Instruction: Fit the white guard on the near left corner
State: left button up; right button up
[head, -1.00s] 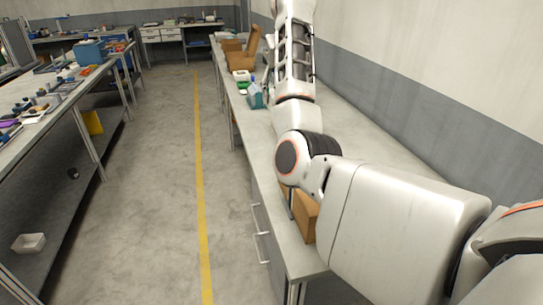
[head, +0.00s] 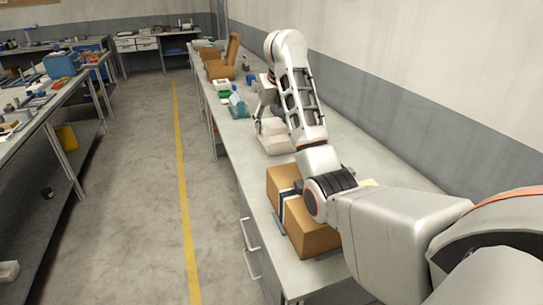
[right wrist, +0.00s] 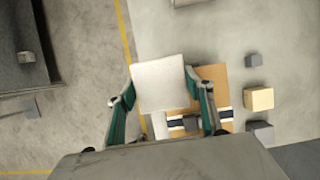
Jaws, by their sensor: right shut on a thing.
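The white guard (right wrist: 160,84) shows as a pale square plate between the fingers of my right gripper (right wrist: 162,102) in the right wrist view. That gripper is shut on it. In the head view my right gripper (head: 264,112) is beyond the box, with the white guard (head: 276,138) under it. The brown box (head: 284,180) has a dark and white band and lies on the bench, partly hidden by my right arm. In the wrist view the box (right wrist: 213,78) shows behind and right of the guard. I cannot tell whether the guard touches anything. My left gripper is not in view.
The bench (head: 350,130) runs along the wall. A cream block (right wrist: 259,98) and grey blocks (right wrist: 260,131) lie right of the box. A cluttered bench stands across the aisle.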

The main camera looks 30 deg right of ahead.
jog(key=shift+f, duration=5.75)
jog(key=shift+f+b, duration=0.45)
jog(key=shift+f, duration=0.15)
jog(key=o, duration=1.1)
jog(key=shift+c, duration=0.2)
jog(key=shift+o, duration=0.2)
